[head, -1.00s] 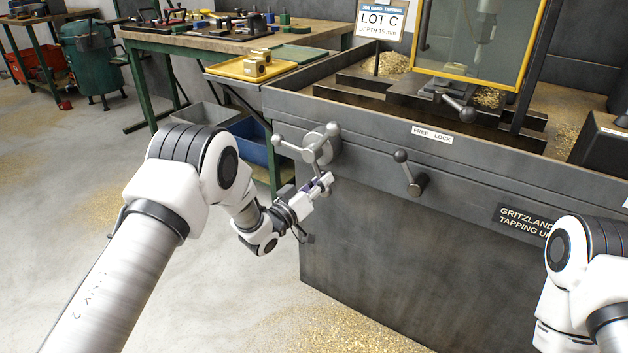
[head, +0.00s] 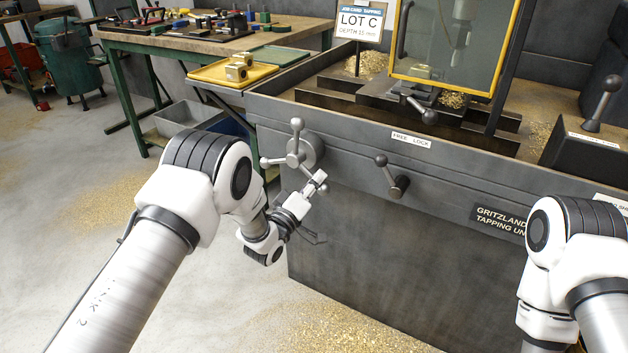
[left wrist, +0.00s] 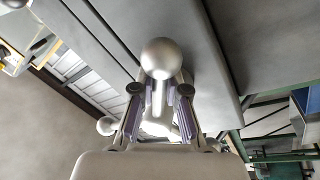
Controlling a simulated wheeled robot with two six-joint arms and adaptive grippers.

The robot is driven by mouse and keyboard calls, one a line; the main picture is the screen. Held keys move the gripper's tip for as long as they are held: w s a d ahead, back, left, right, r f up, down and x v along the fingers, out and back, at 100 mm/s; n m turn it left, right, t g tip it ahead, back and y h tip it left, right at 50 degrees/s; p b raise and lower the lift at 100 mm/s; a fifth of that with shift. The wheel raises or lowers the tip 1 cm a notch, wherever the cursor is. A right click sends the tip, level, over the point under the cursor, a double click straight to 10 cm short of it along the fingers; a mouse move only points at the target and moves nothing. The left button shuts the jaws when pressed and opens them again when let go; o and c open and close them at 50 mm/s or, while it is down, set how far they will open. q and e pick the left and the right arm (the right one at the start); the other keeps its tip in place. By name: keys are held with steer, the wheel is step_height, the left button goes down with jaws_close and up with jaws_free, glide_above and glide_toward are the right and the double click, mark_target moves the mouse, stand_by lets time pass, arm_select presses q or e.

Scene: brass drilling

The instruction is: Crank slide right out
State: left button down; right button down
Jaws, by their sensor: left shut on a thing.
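The crank (head: 294,158) is a grey three-spoke handwheel with ball knobs on the front of the dark machine, at its left end. One spoke points up, one left and one down to the right. My left gripper (head: 314,187) is shut on the lower-right spoke. In the left wrist view, that spoke's silver ball knob (left wrist: 161,58) stands just beyond the fingertips (left wrist: 158,92), with the spoke between the fingers. The slide (head: 428,94) is above the crank, inside the machine's tray. My right arm shows at the right edge, its gripper out of view.
A lock lever (head: 398,185) with a dark knob sits right of the crank, under a FREE LOCK label (head: 411,140). A yellow tray (head: 222,73) with brass parts (head: 238,68) stands behind. Brass chips (head: 350,330) lie on the floor by the machine.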

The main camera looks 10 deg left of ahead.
arm_select(q)
steer(key=shift+s+d+f, duration=0.25)
steer(key=shift+d+f, duration=0.05)
steer(key=shift+f, duration=0.2)
steer(key=c, duration=1.1)
jaws_free()
steer(key=shift+o, duration=0.6)
steer(key=shift+d, duration=0.1)
steer(key=shift+w+r, duration=0.15)
steer(key=v, duration=1.2)
